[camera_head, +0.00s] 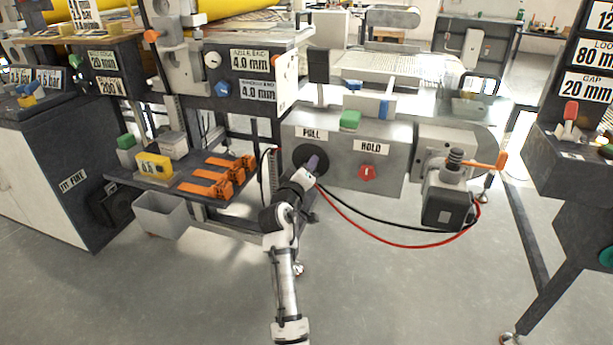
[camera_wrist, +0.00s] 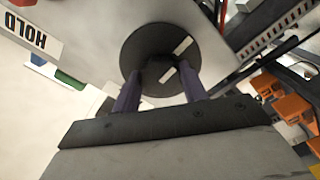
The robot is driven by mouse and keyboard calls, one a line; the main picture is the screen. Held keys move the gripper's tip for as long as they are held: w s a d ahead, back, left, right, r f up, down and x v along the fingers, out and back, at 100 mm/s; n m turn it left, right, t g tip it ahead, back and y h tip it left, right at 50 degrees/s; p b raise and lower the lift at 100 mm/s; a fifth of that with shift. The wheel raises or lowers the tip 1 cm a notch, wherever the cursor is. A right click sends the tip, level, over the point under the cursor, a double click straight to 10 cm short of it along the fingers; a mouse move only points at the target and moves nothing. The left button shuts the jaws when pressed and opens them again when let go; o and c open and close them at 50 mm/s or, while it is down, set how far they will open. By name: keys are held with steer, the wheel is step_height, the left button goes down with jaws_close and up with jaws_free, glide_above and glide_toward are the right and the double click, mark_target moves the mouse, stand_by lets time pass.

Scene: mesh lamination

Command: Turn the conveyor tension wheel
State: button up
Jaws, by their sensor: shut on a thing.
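The tension wheel is a round black disc with a raised hub (camera_head: 299,158) on the grey panel, under the label "PULL". In the wrist view the wheel (camera_wrist: 140,48) fills the top middle, with white marks on its face and hub. My gripper (camera_head: 312,164) is at the wheel's front. In the wrist view my gripper (camera_wrist: 160,80) has its two purple fingers on either side of the dark hub, shut on it. My fingers and wrist hide part of the wheel in the head view.
A red knob (camera_head: 367,172) sits under "HOLD" to the right. A motor (camera_head: 447,203) with black and red cables hangs further right. Orange clamps (camera_head: 215,178) and a yellow box (camera_head: 154,166) lie on the shelf at left.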

steer(key=m+b, duration=0.7)
steer(key=m, duration=0.4)
steer(key=shift+f+m, duration=0.15)
steer(key=shift+m, duration=0.15)
steer(key=shift+b, duration=0.3)
steer(key=o, duration=1)
steer(key=shift+s+a, duration=0.1)
